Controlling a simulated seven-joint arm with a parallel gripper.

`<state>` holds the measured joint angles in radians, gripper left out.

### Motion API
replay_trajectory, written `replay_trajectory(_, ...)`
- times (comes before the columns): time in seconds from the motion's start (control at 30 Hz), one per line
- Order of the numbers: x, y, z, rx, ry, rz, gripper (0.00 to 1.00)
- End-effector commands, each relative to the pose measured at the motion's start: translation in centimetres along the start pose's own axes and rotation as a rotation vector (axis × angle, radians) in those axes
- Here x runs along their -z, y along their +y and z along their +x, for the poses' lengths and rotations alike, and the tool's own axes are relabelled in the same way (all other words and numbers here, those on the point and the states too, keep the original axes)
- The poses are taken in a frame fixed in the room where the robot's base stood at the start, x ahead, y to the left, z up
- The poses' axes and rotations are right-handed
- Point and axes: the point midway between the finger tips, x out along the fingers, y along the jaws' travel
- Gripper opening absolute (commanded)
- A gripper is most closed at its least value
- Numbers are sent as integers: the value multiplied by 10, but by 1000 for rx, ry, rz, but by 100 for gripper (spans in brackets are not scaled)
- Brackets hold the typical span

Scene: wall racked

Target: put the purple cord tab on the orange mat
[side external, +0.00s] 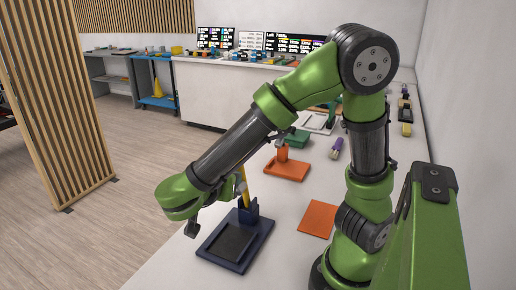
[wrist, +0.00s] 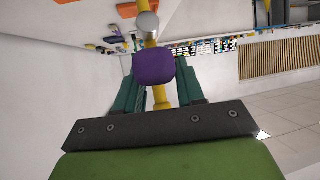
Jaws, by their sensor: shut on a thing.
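A purple block (wrist: 153,68), which looks like the cord tab, sits between the two teal fingers of my gripper (wrist: 155,78) in the wrist view. The gripper is shut on it. A yellow rod (wrist: 160,96) with a pale grey knob (wrist: 148,24) runs past the block; whether they are joined is not clear. In the side view the gripper end is mostly hidden by my green wrist, and the held block does not show. The flat orange mat (side external: 318,219) lies bare on the white counter, to the right of my wrist.
A navy stand (side external: 237,243) with a recessed dark tray and a yellow rod (side external: 244,192) is near the front counter edge. An orange base with an upright piece (side external: 287,169), a green block (side external: 298,138) and a purple-ended item (side external: 337,147) stand farther back. The wall bounds the right.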

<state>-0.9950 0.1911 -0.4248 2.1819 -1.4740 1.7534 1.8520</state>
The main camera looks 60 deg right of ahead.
Motion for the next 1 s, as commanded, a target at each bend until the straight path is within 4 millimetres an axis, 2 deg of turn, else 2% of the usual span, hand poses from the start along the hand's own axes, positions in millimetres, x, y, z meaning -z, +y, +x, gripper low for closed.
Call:
replay_trajectory(0.27,-6,0,3,0,3,-4,0)
replay_trajectory(0.37,-23,0,12,-1,6,-8,0)
replay_trajectory(0.7,-102,0,51,0,5,-8,0)
replay_trajectory(0.8,-117,0,57,0,4,-4,0)
replay_trajectory(1.0,-132,0,64,1,2,-2,0)
